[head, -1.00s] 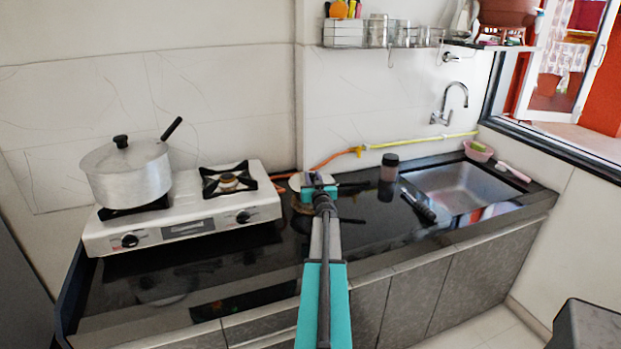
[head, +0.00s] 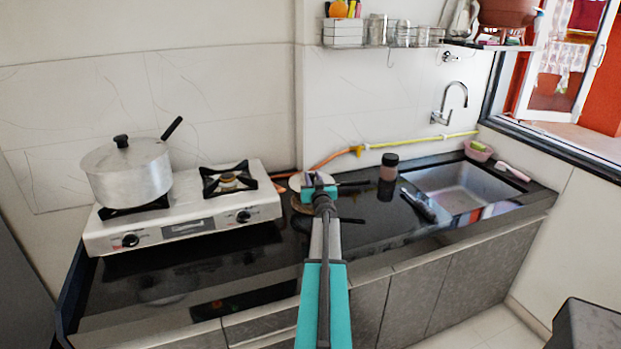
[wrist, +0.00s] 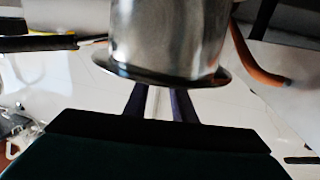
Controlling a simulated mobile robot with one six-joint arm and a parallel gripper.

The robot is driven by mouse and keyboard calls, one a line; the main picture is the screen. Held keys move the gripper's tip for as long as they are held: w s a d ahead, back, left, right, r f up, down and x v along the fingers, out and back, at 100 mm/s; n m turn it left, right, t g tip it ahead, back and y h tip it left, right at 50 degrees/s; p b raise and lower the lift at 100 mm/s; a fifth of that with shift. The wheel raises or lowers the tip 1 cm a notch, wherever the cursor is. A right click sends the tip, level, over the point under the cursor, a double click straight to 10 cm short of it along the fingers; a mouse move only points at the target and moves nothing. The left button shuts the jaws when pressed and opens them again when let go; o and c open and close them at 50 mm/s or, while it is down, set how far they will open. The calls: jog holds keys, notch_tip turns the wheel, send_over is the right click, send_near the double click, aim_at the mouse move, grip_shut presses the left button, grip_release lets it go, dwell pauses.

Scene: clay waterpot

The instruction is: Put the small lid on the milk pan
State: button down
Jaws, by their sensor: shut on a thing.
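My gripper (head: 320,180) is low over the counter, right of the stove. In the wrist view my gripper (wrist: 159,104) has its two fingers close together at the lid, and it is shut on the small lid (wrist: 165,76). The lid shows as a dark-edged disc wider than the metal milk pan (wrist: 168,38). The lid lies at the pan's rim; whether it is fully seated I cannot tell. The wrist picture looks upside down. A pale part of the lid (head: 297,182) shows beside my gripper in the head view. The pan's dark handle (head: 354,184) points right.
A large lidded pot (head: 130,175) stands on the left burner of the white stove (head: 190,225). A dark-capped jar (head: 388,172) stands right of the pan, before the sink (head: 465,187). An orange hose (head: 333,157) runs behind. The front counter is clear.

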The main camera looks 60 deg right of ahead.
jog(key=shift+f, duration=0.3)
jog(key=c, duration=1.4)
grip_release()
jog(key=shift+f, duration=0.1)
jog(key=shift+s, duration=0.1)
jog(key=shift+s+a+r, duration=0.2)
jog(key=shift+s+a, duration=0.3)
jog(key=shift+a, duration=0.1)
jog(key=shift+b+v, duration=0.55)
jog(key=shift+v, duration=5.55)
jog(key=shift+s, duration=0.1)
